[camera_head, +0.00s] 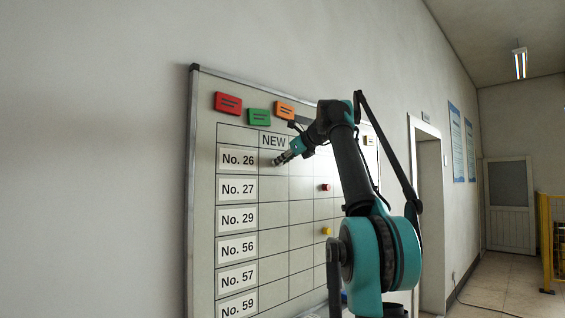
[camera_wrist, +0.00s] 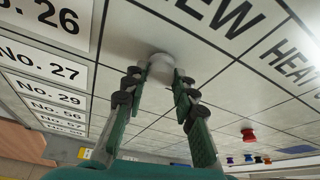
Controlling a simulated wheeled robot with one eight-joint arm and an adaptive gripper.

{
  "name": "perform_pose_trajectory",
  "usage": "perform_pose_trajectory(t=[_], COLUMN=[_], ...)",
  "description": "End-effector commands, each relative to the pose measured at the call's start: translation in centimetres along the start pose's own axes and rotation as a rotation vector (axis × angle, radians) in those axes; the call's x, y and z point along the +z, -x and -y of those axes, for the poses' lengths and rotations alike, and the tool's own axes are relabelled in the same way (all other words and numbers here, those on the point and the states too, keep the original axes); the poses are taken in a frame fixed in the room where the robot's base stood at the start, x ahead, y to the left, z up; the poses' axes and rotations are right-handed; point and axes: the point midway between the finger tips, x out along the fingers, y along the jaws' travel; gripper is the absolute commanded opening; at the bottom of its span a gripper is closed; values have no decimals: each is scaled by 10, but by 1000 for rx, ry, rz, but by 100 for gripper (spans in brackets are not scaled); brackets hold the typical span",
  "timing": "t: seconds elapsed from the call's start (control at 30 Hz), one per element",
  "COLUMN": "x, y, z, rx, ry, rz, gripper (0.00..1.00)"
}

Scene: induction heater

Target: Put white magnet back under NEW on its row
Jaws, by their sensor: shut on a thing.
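The white magnet (camera_wrist: 161,68) is round and sits between my fingertips in the wrist view. My gripper (camera_wrist: 158,82) is shut on it, one finger on each side. In the head view my gripper (camera_head: 280,160) is at the cell under the NEW heading (camera_head: 273,141), level with the No. 26 label (camera_head: 237,159). The magnet is too small to make out clearly there. The NEW heading (camera_wrist: 217,14) also shows in the wrist view, just beyond the magnet. I cannot tell whether the magnet touches the whiteboard (camera_head: 203,200).
A red magnet (camera_head: 325,187) and a yellow magnet (camera_head: 326,231) are on the board to the right. Red (camera_head: 228,103), green (camera_head: 259,117) and orange (camera_head: 284,110) cards are above the grid. My arm hides part of the board's right side. Nearby NEW cells look empty.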

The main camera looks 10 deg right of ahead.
Motion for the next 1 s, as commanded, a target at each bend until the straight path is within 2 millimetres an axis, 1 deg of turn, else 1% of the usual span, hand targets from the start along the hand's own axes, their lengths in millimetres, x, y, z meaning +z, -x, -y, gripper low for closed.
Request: perform_pose_trajectory(t=[0.33, 0.37, 0.53, 0.87, 0.97, 1.0], x=[2, 2, 2, 2, 1, 1], y=[-4, -4, -4, -2, 7, 12], z=[0, 0, 0, 0, 0, 1], rx=[0, 0, 0, 0, -1, -1], ry=[0, 0, 0, 0, 0, 0], rz=[0, 0, 0, 0, -1, -1], gripper=[0, 31, 51, 51, 51, 51])
